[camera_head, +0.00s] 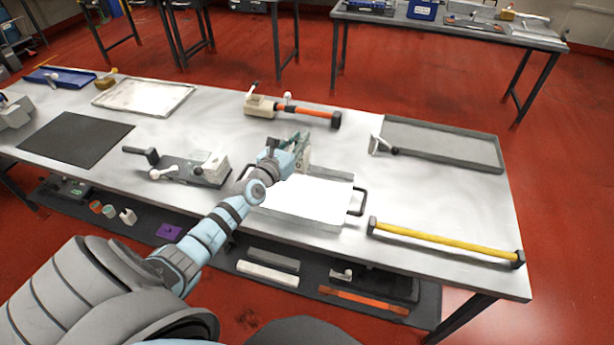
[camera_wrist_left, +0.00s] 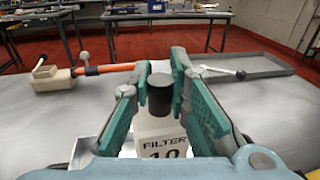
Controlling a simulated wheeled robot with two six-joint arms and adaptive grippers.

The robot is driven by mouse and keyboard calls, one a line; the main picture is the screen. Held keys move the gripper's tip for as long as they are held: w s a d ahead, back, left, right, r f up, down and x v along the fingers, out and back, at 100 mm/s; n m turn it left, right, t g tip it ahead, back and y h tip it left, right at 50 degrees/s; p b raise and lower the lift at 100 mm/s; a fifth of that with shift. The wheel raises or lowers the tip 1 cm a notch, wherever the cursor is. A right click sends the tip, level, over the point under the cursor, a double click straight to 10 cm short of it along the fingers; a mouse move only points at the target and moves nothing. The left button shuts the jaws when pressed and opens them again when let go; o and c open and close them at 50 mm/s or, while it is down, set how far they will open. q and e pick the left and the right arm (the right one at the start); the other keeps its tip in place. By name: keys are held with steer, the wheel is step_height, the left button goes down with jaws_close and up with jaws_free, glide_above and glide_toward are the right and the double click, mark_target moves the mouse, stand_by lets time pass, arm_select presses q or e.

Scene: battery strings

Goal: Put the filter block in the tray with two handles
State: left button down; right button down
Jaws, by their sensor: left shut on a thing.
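My left gripper (camera_head: 300,142) is shut on the filter block (camera_wrist_left: 160,133), a pale block with "FILTER 10" on its face and a black cylindrical knob on top. In the left wrist view the teal finger pads (camera_wrist_left: 160,105) stand on both sides of it. In the head view the gripper and arm mostly hide the block, near the tray's back edge; I cannot tell its height there. The white tray with two handles (camera_head: 298,216) stands at the table's front middle, its bright inside looking bare. Its right black handle shows; my arm covers its left end. My right gripper is not in view.
A grey shallow tray (camera_head: 440,160) lies at the back right. A yellow bar (camera_head: 440,241) lies at the front right. A device with an orange bar (camera_head: 262,106) stands behind the gripper. A lever fixture (camera_head: 185,171) and a black mat (camera_head: 75,138) lie left.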

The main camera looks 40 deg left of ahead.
mark_target(300, 170)
arm_select(q)
step_height(300, 170, down, 8)
steer(key=b, duration=0.6)
steer(key=shift+w+d+r, duration=0.1)
steer(key=shift+w+r, duration=0.05)
step_height(300, 170, down, 4)
steer(key=b, duration=0.4)
steer(key=shift+f+b, duration=0.3)
steer(key=shift+b, duration=0.15)
steer(key=c, duration=1.5)
jaws_free()
steer(key=shift+r, duration=0.1)
steer(key=shift+c, duration=0.2)
